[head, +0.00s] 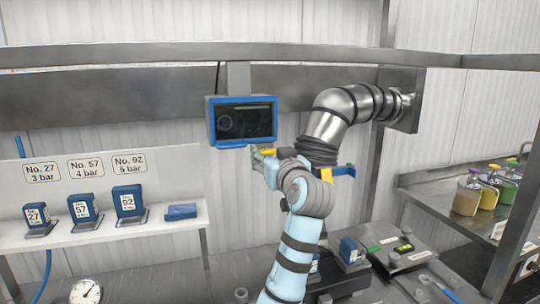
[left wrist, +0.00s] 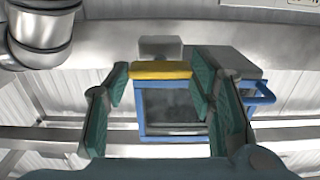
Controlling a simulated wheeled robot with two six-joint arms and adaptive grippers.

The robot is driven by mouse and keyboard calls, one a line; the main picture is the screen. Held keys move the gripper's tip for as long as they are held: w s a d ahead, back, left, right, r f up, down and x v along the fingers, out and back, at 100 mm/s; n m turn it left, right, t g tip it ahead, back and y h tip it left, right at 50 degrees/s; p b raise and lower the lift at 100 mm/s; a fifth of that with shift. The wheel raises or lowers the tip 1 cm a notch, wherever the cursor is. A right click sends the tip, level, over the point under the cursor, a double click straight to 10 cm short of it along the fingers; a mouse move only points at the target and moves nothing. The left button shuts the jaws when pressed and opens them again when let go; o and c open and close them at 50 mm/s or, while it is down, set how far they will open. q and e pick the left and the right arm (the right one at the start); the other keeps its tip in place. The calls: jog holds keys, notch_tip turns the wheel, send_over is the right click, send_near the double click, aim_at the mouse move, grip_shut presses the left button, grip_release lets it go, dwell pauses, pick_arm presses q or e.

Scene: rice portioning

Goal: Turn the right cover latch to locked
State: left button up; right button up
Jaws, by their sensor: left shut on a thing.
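A blue-framed cover with a dark window (head: 243,122) hangs at the middle of the head view; its blue frame also shows in the left wrist view (left wrist: 142,115). A yellow latch bar (head: 268,150) lies level at its lower right edge and shows between my fingers in the left wrist view (left wrist: 160,70). My left gripper (head: 264,154), at the end of the light blue arm, is shut on this yellow latch. The latch's pivot is hidden. My right gripper is not in view.
A ribbed metal pipe (head: 345,108) bends down just right of the cover, close to my left wrist. A blue handle (head: 346,170) sticks out below it. A shelf at left (head: 150,226) carries several numbered blue blocks. Bottles (head: 467,196) stand at the right.

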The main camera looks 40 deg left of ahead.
pick_arm(q)
jog(key=n+b, duration=0.3)
jog(key=n, duration=0.1)
jog(key=shift+f+b, duration=0.15)
jog(key=shift+b, duration=0.25)
jog(key=n+b, duration=0.4)
jog(key=n, duration=0.2)
jog(key=shift+n, duration=0.4)
jog(key=n+b, duration=0.1)
jog(key=n, duration=0.2)
jog(key=shift+n, duration=0.3)
jog(key=shift+r+n+b, duration=0.2)
jog(key=shift+n+b, duration=0.6)
jog(key=shift+n, duration=0.9)
jog(key=o, duration=0.9)
